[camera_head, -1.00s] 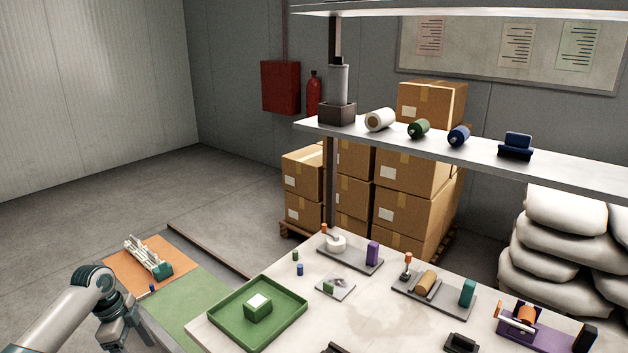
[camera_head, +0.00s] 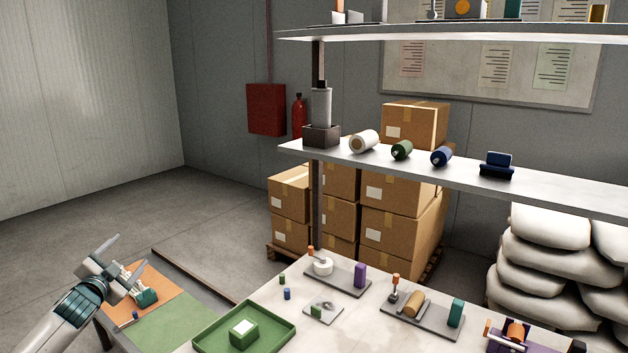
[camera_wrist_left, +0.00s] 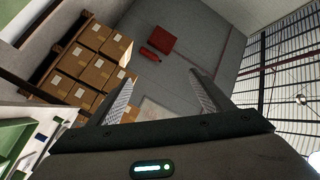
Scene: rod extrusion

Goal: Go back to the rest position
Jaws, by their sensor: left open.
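My left gripper (camera_head: 122,262) is at the lower left of the head view, raised over the orange mat, with its fingers spread and nothing between them. In the left wrist view its two fingers (camera_wrist_left: 160,98) stand apart and empty, with the wall and stacked boxes beyond. My right gripper is in neither view.
The white table (camera_head: 350,330) holds a green tray (camera_head: 285,337) with a green block (camera_head: 243,333), and several small devices. A shelf (camera_head: 560,185) with rolls hangs above. Cardboard boxes (camera_head: 395,200) and white sacks (camera_head: 545,265) stand behind. Floor at left is clear.

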